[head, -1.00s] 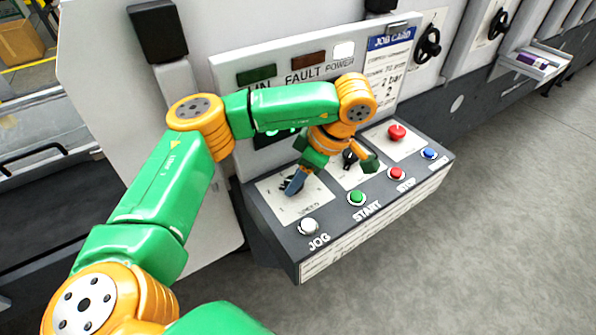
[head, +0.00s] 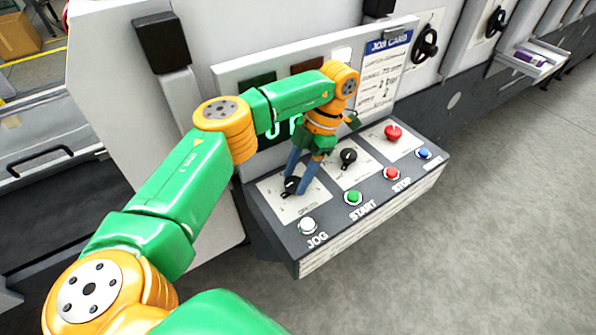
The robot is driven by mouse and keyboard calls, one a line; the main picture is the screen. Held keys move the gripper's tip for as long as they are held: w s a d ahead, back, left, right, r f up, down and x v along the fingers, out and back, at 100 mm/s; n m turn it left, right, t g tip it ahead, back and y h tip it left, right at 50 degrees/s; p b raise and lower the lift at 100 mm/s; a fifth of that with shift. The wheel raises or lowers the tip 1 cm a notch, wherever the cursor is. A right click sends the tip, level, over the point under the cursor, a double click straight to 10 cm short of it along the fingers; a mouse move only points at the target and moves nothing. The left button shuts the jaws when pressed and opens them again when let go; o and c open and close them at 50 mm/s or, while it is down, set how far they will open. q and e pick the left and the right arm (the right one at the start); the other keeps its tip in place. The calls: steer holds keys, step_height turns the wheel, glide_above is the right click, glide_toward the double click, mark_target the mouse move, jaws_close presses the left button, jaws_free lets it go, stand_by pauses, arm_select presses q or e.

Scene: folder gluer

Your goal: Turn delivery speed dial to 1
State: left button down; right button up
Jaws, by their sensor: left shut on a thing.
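The speed dial (head: 289,188) is a black knob on the white plate at the left of the sloped control console. My left gripper (head: 297,188) comes down on it from above, with one blue-grey finger on either side, shut on the knob. The fingers hide part of the knob, and the marks around it are too small to read, so its setting cannot be told. My right gripper is not in view.
A second black dial (head: 348,158) and a red emergency button (head: 393,133) sit to the right. Along the console's front are a white jog button (head: 308,226), a green start button (head: 353,198), a red stop button (head: 391,173) and a blue button (head: 424,153). A job card (head: 384,72) hangs behind.

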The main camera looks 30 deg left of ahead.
arm_select(q)
steer(key=shift+a+f+n+h+p, duration=0.1)
steer(key=shift+n+h+p, duration=0.4)
steer(key=shift+n, duration=1)
steer(key=shift+c, duration=1.6)
jaws_free()
